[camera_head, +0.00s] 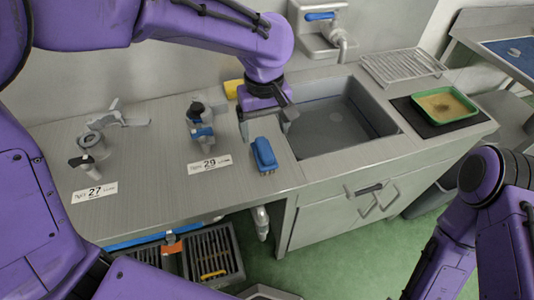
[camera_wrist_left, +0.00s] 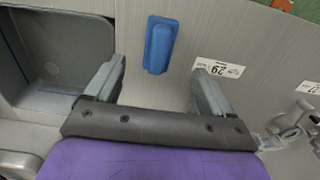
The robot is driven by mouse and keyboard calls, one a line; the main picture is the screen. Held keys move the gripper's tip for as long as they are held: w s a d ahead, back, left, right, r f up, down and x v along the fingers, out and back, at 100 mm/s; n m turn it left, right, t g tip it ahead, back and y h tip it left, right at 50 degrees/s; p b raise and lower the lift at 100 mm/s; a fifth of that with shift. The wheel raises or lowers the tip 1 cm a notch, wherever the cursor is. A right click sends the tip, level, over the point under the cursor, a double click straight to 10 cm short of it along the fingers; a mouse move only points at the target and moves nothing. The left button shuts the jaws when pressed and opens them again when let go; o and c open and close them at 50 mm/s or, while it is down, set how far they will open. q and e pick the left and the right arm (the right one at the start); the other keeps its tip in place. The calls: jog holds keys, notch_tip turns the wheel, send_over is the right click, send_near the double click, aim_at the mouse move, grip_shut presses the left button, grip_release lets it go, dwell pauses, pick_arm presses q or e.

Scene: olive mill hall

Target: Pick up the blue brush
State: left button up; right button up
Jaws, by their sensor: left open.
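The blue brush (camera_head: 264,155) lies on the steel counter, just left of the sink's front left corner. It also shows in the left wrist view (camera_wrist_left: 160,45), straight ahead of the gripper and between the lines of its two fingers. My left gripper (camera_head: 267,122) is open and empty, over the counter behind the brush. In the left wrist view its fingers (camera_wrist_left: 160,72) are spread wide, and the brush lies just beyond their tips. My right arm shows at the right of the head view, but its gripper cannot be seen.
The sink basin (camera_head: 333,122) is right of the brush. A label marked 29 (camera_head: 209,164) and a blue-grey fitting (camera_head: 200,128) stand to its left. A yellow sponge (camera_head: 232,88) is behind. A green tray (camera_head: 442,106) and wire rack (camera_head: 403,66) lie farther right.

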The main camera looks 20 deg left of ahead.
aim_at(264, 147)
pick_arm(q)
jog(key=f, duration=0.5)
jog(key=shift+w, duration=0.4)
jog(key=f, duration=0.6)
jog(key=shift+w+a, duration=0.1)
jog(key=shift+a, duration=0.15)
jog(key=shift+r, duration=0.1)
jog(key=shift+c, duration=0.3)
jog(key=c, duration=1)
